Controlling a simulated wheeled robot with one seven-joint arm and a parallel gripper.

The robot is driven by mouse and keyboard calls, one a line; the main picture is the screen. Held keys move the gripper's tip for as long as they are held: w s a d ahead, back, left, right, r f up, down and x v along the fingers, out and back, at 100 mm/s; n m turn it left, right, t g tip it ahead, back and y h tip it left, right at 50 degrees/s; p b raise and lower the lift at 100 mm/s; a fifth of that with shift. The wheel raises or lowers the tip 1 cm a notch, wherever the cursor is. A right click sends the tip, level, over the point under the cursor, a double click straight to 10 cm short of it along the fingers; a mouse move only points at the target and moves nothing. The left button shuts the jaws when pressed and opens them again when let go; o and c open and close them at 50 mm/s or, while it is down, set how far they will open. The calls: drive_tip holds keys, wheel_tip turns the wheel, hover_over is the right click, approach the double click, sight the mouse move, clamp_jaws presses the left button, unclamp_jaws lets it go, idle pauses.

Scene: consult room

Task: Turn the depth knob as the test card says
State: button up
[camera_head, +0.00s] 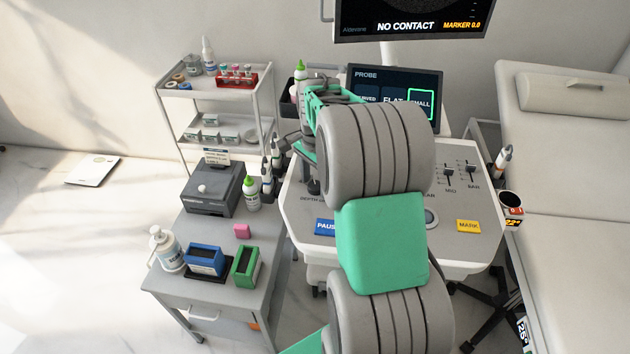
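The console (470,252) is a light grey panel in the middle, largely covered by my arm. A label that seems to read "DEPTH" is partly visible at its left side. A dark knob-like shape (313,186) stands just above that label, partly covered. My gripper (309,170) is over this left part of the console, pointing down; its fingers are too small and covered to tell whether they are open or touching the knob. A small white card (217,155) with unreadable print stands on the grey box; I cannot tell whether it is the test card.
The upper screen (410,25) reads "NO CONTACT" and "MARKER 0.0". The probe screen (437,92) has "SMALL" outlined green. Sliders (449,175), a blue pause button (325,227) and a yellow mark button (468,226) are on the console. A side cart (215,285) stands left, a couch (575,170) right.

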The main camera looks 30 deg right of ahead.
sight(315, 185)
wheel_tip(315, 185, up, 8)
drive_tip(key=shift+f+b, duration=0.1)
drive_tip(key=shift+b, duration=0.2)
idle(0.4)
